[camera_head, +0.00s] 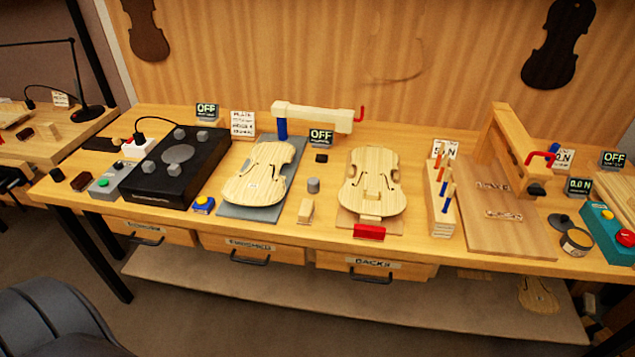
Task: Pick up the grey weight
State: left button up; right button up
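A small grey cylinder, which looks like the grey weight (313,185), stands upright on the bench between two violin bodies. The left violin body (262,172) lies on a grey board (245,211). The right violin body (372,180) lies on a small wooden base, with a red block (369,232) at its front. A small pale wooden block (305,210) stands just in front of the grey cylinder, and a small black block (321,158) lies behind it. Neither gripper is in view, and nothing touches the cylinder.
A black box (150,190) with grey blocks on top stands at left. A clamp with a pale bar (312,115) rises behind the violins. A tool rack (440,200) and wooden board (500,235) are at right. The bench front edge (290,243) is mostly clear.

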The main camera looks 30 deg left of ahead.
aim_at(314, 184)
jog(key=i+l+u, duration=0.15)
jog(key=u, duration=0.35)
jog(key=l+u, duration=0.75)
jog(key=u, duration=0.25)
jog(key=i+l, duration=0.05)
